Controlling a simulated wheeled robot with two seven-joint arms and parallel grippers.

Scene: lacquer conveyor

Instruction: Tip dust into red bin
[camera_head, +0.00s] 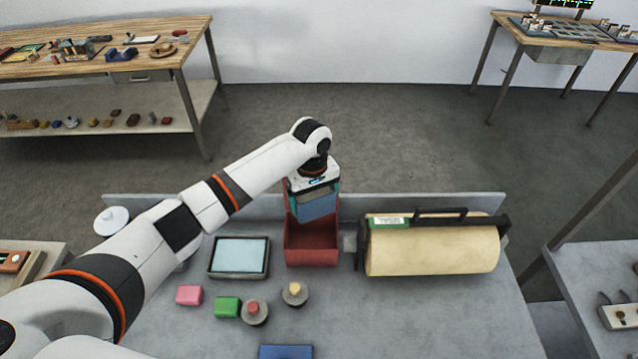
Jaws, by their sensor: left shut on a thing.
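The red bin (312,256) stands open at the back middle of the grey table. My left gripper (314,186) is above the bin, pointing down. It is shut on a blue-grey, box-shaped thing (317,207), which hangs over the back of the bin's opening. The fingers and the held thing overlap, so the exact grip is hard to see. I cannot tell whether the thing touches the bin. No dust can be made out. My right gripper is not in view.
A cream roll in a dark frame (432,250) stands right of the bin. A tray with a light blue pad (239,255) is to the left. Pink (190,295) and green (227,307) blocks and two round knobbed pieces (295,293) lie in front. The table's front right is clear.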

